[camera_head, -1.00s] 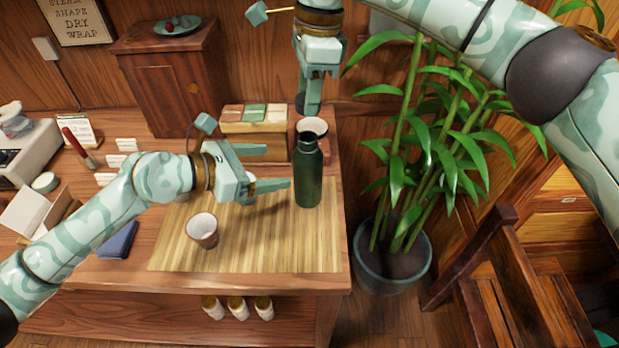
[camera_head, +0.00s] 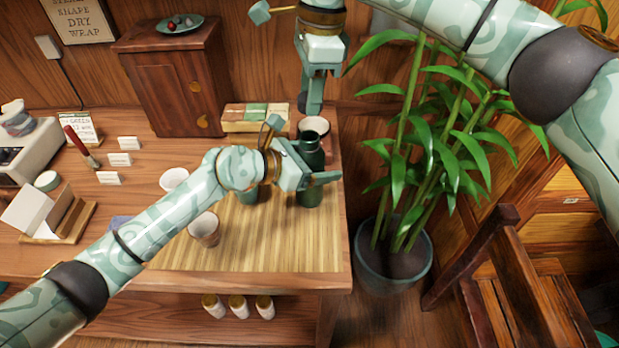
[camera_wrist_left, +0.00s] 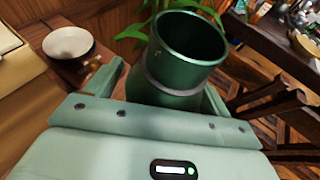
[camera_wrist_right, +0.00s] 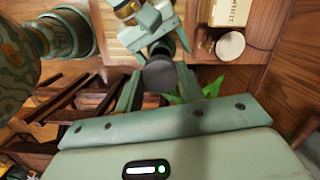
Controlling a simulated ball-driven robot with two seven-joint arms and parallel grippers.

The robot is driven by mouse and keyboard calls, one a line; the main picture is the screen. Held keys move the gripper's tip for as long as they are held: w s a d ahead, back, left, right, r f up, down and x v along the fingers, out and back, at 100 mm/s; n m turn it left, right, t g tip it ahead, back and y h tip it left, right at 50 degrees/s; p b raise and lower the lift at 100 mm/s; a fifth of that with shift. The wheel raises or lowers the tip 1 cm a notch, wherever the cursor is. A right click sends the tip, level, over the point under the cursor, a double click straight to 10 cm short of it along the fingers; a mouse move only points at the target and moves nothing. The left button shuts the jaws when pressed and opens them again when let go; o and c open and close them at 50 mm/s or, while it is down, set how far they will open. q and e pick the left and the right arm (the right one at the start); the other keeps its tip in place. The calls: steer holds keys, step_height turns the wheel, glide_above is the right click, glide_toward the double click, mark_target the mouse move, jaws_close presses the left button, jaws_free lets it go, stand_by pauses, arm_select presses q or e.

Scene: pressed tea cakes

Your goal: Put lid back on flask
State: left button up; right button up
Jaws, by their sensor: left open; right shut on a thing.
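The dark green flask (camera_head: 311,152) stands upright near the right end of the bamboo mat (camera_head: 270,256). Its mouth is open and uncovered in the left wrist view (camera_wrist_left: 187,38). My left gripper (camera_head: 322,168) is open, with its fingers on either side of the flask's body; whether they touch it I cannot tell. My right gripper (camera_head: 316,98) points down above and behind the flask. It is shut on the dark round lid (camera_wrist_right: 159,76), which shows between its fingers in the right wrist view and is apart from the flask.
Another cup (camera_head: 204,230) is on the mat under my left arm, and a white bowl (camera_head: 173,179) is farther left. A box (camera_head: 255,116) lies behind. A potted bamboo (camera_head: 392,255) stands right of the counter.

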arm_select(q)
steer(key=c, duration=1.5)
steer(key=shift+o, duration=0.2)
arm_select(e)
steer(key=shift+f, duration=2.45)
steer(key=shift+f, duration=0.15)
steer(key=shift+a+f, duration=0.1)
steer(key=shift+f, duration=0.65)
steer(key=shift+f, duration=0.55)
